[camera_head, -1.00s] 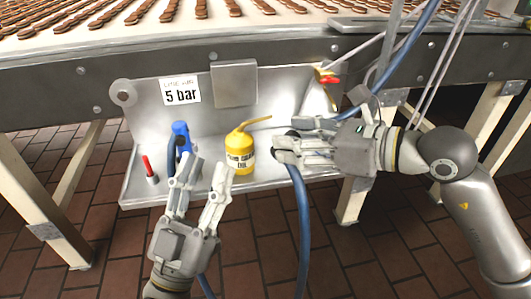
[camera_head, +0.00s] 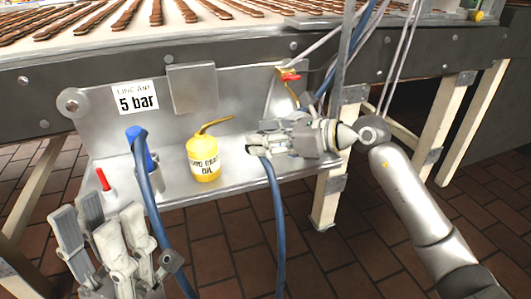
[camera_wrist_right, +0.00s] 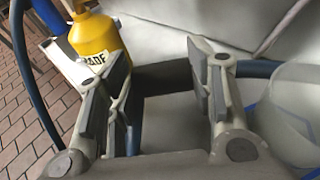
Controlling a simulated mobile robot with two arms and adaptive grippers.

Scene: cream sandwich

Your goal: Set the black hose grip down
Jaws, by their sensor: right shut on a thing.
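The black hose grip (camera_wrist_right: 165,77) is a dark piece on a blue hose (camera_head: 279,225), lying between the two fingers of my right gripper in the right wrist view. My right gripper (camera_head: 258,143) is shut on it in the head view, at the right part of the metal shelf (camera_head: 235,178), and mostly hides it there. The hose hangs down over the shelf's front edge. I cannot tell whether the grip touches the shelf. My left gripper (camera_head: 108,212) is open and empty at the lower left, in front of the shelf.
A yellow oil can (camera_head: 204,160) stands mid-shelf, left of my right gripper; it also shows in the wrist view (camera_wrist_right: 95,33). A blue tool (camera_head: 147,150) with a hose and a red-handled item (camera_head: 103,179) are farther left. A red valve (camera_head: 289,76) sits at the back right.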

